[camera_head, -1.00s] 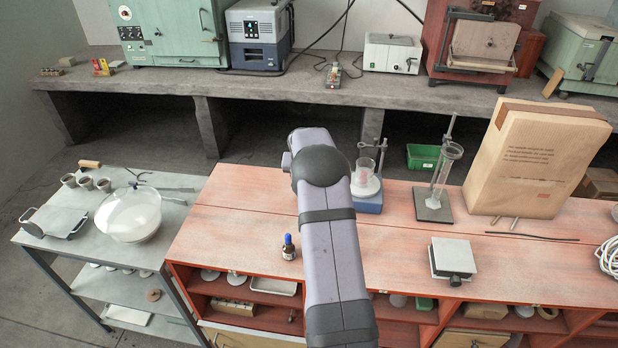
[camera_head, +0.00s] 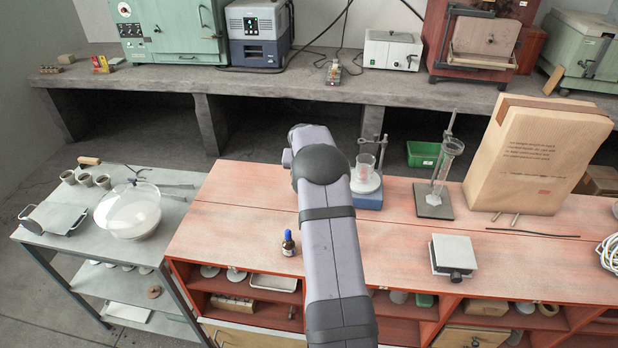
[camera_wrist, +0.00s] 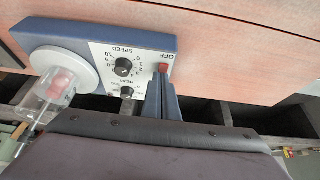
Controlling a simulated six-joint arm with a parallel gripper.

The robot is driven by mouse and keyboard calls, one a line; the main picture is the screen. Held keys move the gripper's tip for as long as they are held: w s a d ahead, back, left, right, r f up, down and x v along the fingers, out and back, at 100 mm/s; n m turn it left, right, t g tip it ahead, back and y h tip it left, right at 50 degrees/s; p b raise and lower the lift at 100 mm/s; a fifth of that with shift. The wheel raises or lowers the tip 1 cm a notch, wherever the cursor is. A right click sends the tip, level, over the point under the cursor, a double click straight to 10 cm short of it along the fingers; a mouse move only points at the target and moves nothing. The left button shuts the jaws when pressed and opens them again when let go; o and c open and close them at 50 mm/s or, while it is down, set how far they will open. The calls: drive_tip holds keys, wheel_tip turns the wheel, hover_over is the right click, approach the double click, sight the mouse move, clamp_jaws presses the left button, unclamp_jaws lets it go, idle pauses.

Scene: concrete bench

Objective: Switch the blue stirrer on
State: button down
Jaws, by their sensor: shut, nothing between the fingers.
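The blue stirrer (camera_head: 368,202) stands on the red bench behind my arm, with a white round plate and a glass beaker (camera_head: 364,166) on it. In the wrist view the stirrer (camera_wrist: 90,34) shows its grey panel with a black SPEED knob (camera_wrist: 123,67), a HEAT knob (camera_wrist: 127,92) and a small red switch (camera_wrist: 164,67) beside the word OFF. My gripper (camera_wrist: 163,80) is shut and empty, its fingertips right at the red switch; I cannot tell whether they touch it. In the head view my arm hides the gripper.
A support rod (camera_head: 380,155) rises behind the stirrer. A glass cylinder on a stand (camera_head: 440,175) is to its right, then a large paper bag (camera_head: 535,155). A small dropper bottle (camera_head: 288,243) stands left of my arm. The bench's left part is clear.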

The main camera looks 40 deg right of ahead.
drive_tip(key=shift+w+d+f+b, duration=0.15)
drive_tip(key=shift+b, duration=0.25)
drive_tip(key=shift+f, duration=0.2)
idle(0.3)
drive_tip(key=shift+s+a+f+b, duration=0.3)
drive_tip(key=shift+s+a+b, duration=0.3)
drive_tip(key=shift+s+a, duration=0.15)
drive_tip(key=shift+r, duration=0.45)
drive_tip(key=b+v, duration=0.2)
drive_tip(key=v, duration=1.2)
drive_tip(key=shift+w+d+r, duration=0.2)
drive_tip(key=shift+w+d, duration=0.1)
drive_tip(key=shift+w+r+b, duration=0.2)
drive_tip(key=shift+b, duration=0.2)
drive_tip(key=shift+d, duration=0.1)
